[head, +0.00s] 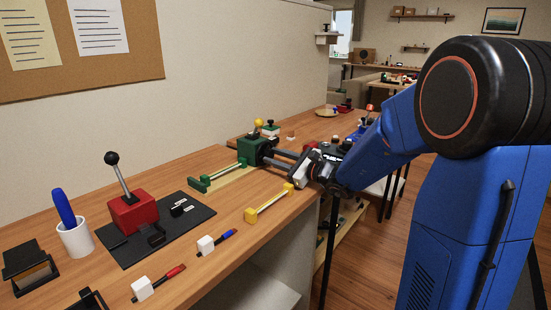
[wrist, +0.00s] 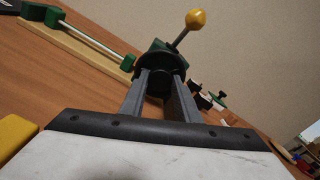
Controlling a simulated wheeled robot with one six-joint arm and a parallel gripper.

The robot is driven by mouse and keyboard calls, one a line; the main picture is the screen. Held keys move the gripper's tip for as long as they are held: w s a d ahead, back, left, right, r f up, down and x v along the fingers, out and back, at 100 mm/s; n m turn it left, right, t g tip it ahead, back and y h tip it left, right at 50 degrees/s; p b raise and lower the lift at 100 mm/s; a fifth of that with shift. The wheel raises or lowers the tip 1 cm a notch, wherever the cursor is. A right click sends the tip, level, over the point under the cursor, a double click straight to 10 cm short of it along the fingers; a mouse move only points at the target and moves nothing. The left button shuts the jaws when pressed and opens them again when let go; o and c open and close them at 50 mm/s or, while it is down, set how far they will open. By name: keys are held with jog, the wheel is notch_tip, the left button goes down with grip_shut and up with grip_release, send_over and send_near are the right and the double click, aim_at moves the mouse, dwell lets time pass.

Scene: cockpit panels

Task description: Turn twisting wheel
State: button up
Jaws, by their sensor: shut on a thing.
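A green box (head: 252,151) stands on the wooden bench, with a yellow ball (head: 258,123) on a stick rising above it. In the wrist view, a black round wheel (wrist: 160,63) sits on the near side of the green box, below the yellow ball (wrist: 196,19). My gripper (head: 270,153) reaches to the box from the right. In the wrist view its two grey fingers (wrist: 160,82) lie on either side of the wheel's dark middle and are shut on it. In the head view the wheel is mostly hidden by my fingers.
A green-handled slider (head: 200,184) lies left of the box, and a yellow handle (head: 268,203) lies near the bench edge. A red joystick box (head: 132,212) stands on a black mat (head: 172,235). A white cup (head: 76,240) with a blue pen stands further left.

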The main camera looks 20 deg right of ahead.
jog(key=m, duration=1)
jog(key=shift+m, duration=0.4)
dwell(0.4)
jog(key=o, duration=1)
jog(key=shift+o, duration=0.2)
jog(key=shift+s+d, duration=0.1)
jog(key=v, duration=1.7)
